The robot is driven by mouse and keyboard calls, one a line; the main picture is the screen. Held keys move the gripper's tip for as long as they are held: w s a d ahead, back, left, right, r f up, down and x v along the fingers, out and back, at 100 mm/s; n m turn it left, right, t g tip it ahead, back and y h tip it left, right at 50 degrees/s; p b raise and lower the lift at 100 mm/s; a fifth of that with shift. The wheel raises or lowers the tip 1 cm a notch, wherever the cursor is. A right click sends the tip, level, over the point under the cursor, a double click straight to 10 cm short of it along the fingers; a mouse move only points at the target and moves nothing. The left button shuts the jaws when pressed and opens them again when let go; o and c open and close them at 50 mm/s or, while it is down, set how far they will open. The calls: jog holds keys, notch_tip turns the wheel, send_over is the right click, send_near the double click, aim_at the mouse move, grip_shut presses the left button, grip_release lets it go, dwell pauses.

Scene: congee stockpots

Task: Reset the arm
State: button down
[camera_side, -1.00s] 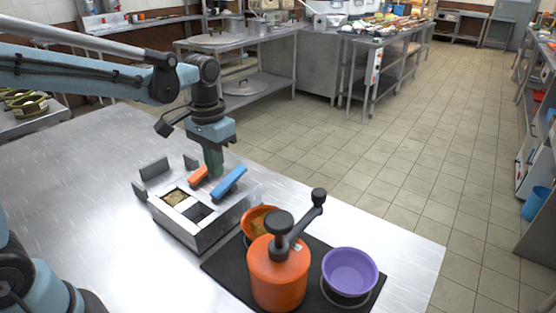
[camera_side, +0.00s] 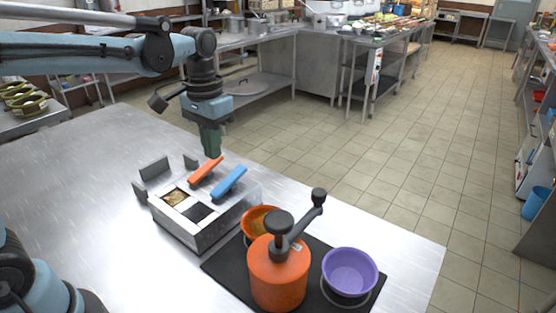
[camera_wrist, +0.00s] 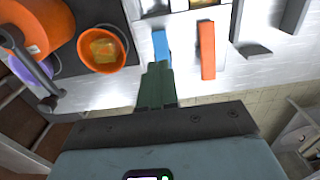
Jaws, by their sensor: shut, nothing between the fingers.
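My gripper (camera_side: 211,147) is shut and empty, above the back edge of a steel box with compartments (camera_side: 196,236). Its green fingers (camera_wrist: 157,82) are together in the wrist view. An orange bar (camera_side: 206,170) and a blue bar (camera_side: 229,183) slant up from the box, just below the fingertips. The blue bar (camera_wrist: 160,46) and the orange bar (camera_wrist: 207,50) also show in the wrist view. Whether the fingertips touch either bar is hard to tell, but neither is between them.
An orange pot with a dark crank (camera_side: 279,272), an orange bowl with yellowish contents (camera_side: 257,221) and a purple bowl (camera_side: 350,270) stand at a black mat (camera_side: 222,268) on the steel table (camera_side: 90,165). Dark upright plates (camera_side: 153,168) stand behind the box. The table's left is clear.

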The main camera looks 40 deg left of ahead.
jog(key=s+d+f+t, duration=0.1)
jog(key=s+f+t, duration=0.2)
jog(key=s+t, duration=0.4)
jog(key=shift+s, duration=0.85)
